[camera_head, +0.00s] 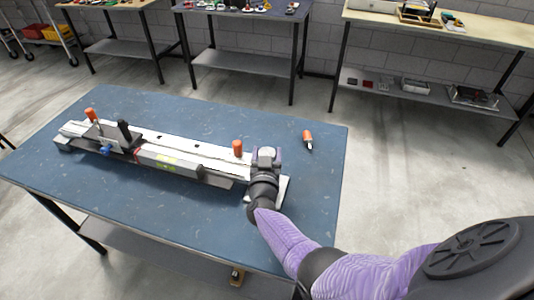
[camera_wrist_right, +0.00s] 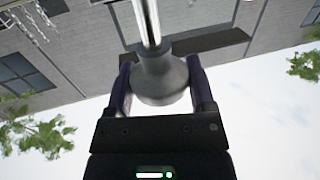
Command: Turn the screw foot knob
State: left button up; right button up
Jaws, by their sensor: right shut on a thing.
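A long white and grey device (camera_head: 185,148) lies on the blue table (camera_head: 150,213), with orange-topped handles and a black handle standing up from it. My right gripper (camera_head: 267,155) is at the device's right end. In the right wrist view, my right gripper (camera_wrist_right: 160,85) has its two purple fingers on either side of a round grey screw foot knob (camera_wrist_right: 162,78) and is shut on it. A shiny metal rod (camera_wrist_right: 148,22) runs from the knob towards the top of the picture. I cannot make out the knob in the head view. My left gripper is not in view.
An orange-tipped tool (camera_head: 307,138) lies loose on the table, right of the device. A pale plate (camera_head: 283,187) shows beside my right wrist. The table's front left and far edge are clear. Other workbenches (camera_head: 245,57) stand against the back wall.

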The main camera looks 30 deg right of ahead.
jog(key=o, duration=1.2)
jog(key=shift+s+a+p, duration=0.3)
jog(key=p+v, duration=0.3)
jog(key=v, duration=0.6)
jog(key=shift+s, duration=0.1)
